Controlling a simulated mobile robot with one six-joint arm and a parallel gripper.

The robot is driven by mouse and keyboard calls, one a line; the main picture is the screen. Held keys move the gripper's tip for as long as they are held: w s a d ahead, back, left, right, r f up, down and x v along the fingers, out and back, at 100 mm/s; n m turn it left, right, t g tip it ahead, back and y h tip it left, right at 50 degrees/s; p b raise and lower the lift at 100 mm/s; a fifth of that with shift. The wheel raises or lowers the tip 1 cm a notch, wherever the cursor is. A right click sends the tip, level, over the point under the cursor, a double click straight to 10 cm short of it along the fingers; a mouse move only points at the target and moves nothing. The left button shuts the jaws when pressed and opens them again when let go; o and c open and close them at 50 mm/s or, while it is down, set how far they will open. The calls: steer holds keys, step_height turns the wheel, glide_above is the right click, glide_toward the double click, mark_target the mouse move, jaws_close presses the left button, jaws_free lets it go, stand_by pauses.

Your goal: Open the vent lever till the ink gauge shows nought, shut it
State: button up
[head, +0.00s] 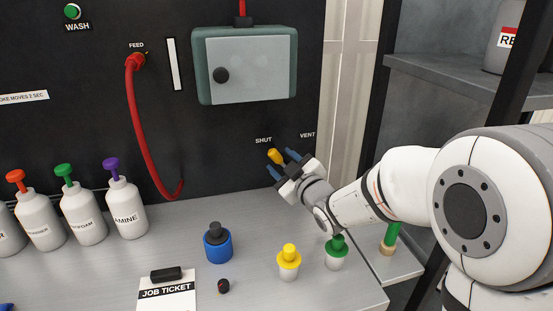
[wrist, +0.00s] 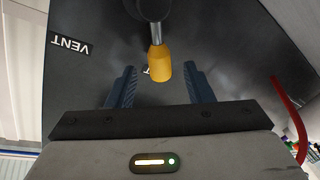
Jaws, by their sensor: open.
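The vent lever (head: 274,156) has a yellow grip and stands out from the black panel just under the SHUT label, with the VENT label to its right. In the wrist view the lever (wrist: 158,74) hangs from a dark pivot on a metal stem, and its yellow tip partly covers the SHUT label. My gripper (head: 282,163) is open, its blue fingers on either side of the yellow grip. The wrist view shows my gripper (wrist: 160,88) with a gap on both sides of the grip. A narrow white upright strip (head: 174,64) beside FEED may be the ink gauge; no level is readable.
A grey-green box (head: 246,65) is on the panel above the lever. A red hose (head: 134,105) hangs from FEED. On the counter stand a blue jar (head: 217,246), a yellow-capped cup (head: 289,265), a green-capped cup (head: 336,256) and several white bottles (head: 126,212).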

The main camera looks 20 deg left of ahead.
steer(key=shift+x, duration=1.25)
steer(key=shift+c, duration=0.5)
jaws_close()
